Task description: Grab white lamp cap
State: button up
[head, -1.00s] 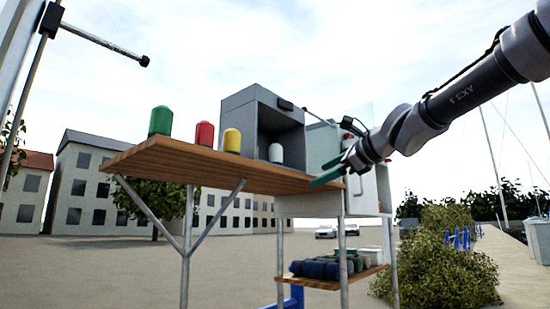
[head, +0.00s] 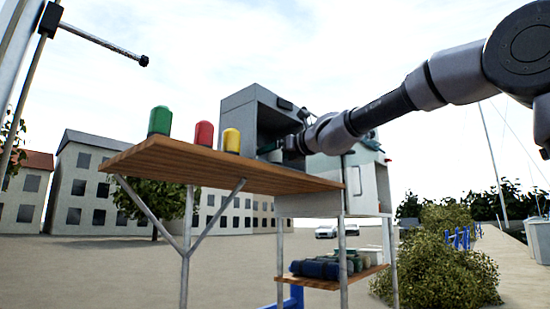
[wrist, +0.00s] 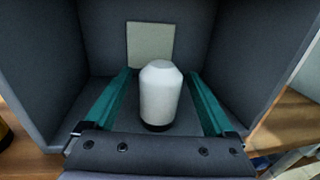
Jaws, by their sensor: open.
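The white lamp cap (wrist: 160,95) stands upright inside a grey open-fronted box, seen in the wrist view. It is a white cylinder with a bevelled top and a dark base. My gripper (wrist: 161,82) is open, with one green finger on each side of the cap and a gap showing on both sides. In the head view my gripper (head: 272,147) reaches into the grey box (head: 238,105) and the arm hides the cap there.
Green (head: 160,121), red (head: 205,133) and yellow (head: 231,140) caps stand on the wooden shelf (head: 190,160) left of the box. The box walls closely surround my gripper. Rolled bundles (head: 325,268) lie on a lower shelf.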

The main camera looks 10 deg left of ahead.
jog(key=shift+x, duration=1.25)
jog(key=c, duration=1.4)
grip_shut()
jog(key=shift+r, duration=0.15)
